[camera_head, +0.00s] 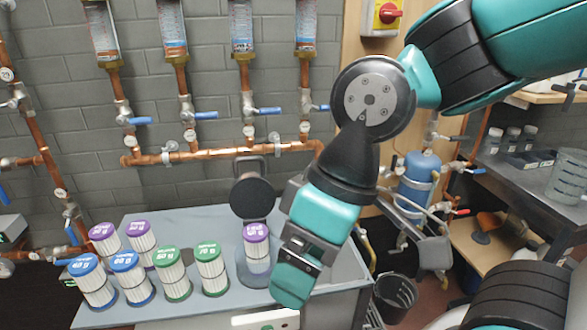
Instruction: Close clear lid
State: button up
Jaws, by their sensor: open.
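My gripper (290,284) hangs at the lower middle, just right of a purple-topped cartridge (257,252). Its fingers are hard to make out against the teal wrist, but it is open and I see nothing held. The cartridge stands upright on a grey round base on the bench. A dark round disc on a bracket (251,197) stands upright behind and above the cartridge. It may be the lid of this holder, swung open; I cannot make out clear material. My wrist hides the area to its right.
Several white cartridges with purple, blue and green tops (170,274) stand left on the grey bench (215,304). Copper pipes with blue-handled valves (215,153) run along the wall behind. A blue tank (417,180) and a dark bin (396,297) are on the right.

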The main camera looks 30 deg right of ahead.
aim_at(252, 199)
jog(key=z, duration=0.8)
jog(key=i, duration=0.4)
jog(key=u, duration=0.85)
